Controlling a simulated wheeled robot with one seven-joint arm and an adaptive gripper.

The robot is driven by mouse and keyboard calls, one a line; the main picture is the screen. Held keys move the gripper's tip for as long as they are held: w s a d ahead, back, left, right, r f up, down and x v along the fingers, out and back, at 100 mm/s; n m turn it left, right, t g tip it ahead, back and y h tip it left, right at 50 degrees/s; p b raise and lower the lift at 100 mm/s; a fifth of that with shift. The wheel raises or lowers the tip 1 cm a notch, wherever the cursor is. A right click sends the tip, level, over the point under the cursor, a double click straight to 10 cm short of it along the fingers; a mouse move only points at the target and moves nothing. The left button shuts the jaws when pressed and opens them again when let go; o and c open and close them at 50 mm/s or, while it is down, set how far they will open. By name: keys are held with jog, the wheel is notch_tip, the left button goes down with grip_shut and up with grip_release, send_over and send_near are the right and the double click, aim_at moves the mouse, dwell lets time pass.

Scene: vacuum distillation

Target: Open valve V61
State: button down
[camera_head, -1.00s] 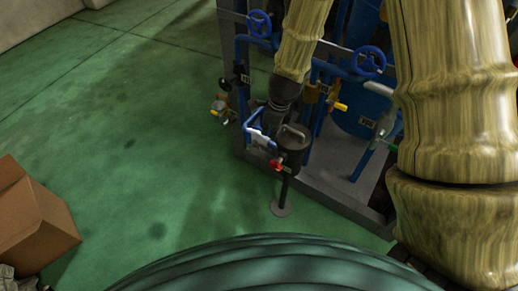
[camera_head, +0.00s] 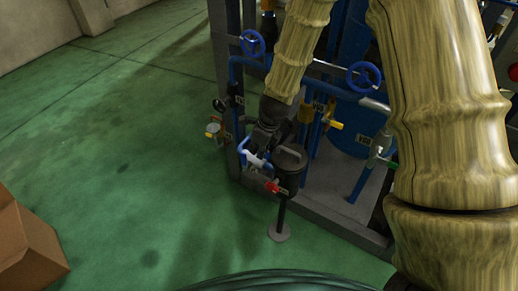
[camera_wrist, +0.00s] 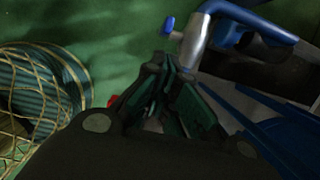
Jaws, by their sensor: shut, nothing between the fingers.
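In the head view no tag reading V61 is legible, so I cannot tell which valve it is. My gripper (camera_head: 260,143) points down at the front left of the blue-piped rig, just above a silver valve body (camera_head: 255,161) on a blue pipe. In the wrist view my gripper's fingers (camera_wrist: 168,65) are together and empty. The silver valve body (camera_wrist: 193,45) with a small blue handle end (camera_wrist: 168,24) lies just beyond the fingertips. Contact cannot be told. My fingers and wrist hide part of this area.
Yellow valve handles (camera_head: 335,125) and blue handwheels (camera_head: 364,75) are on the rig. A cardboard box (camera_head: 28,245) sits at lower left. The green floor (camera_head: 120,150) left of the rig is open.

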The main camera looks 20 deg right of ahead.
aim_at(244, 163)
jog(key=x, duration=0.6)
jog(key=shift+f+b, duration=0.35)
jog(key=shift+b, duration=0.1)
jog(key=shift+w+r+p, duration=0.15)
jog(key=shift+r+p, duration=0.1)
jog(key=shift+p, duration=0.4)
jog(key=shift+a+f, duration=0.1)
jog(key=shift+a, duration=0.05)
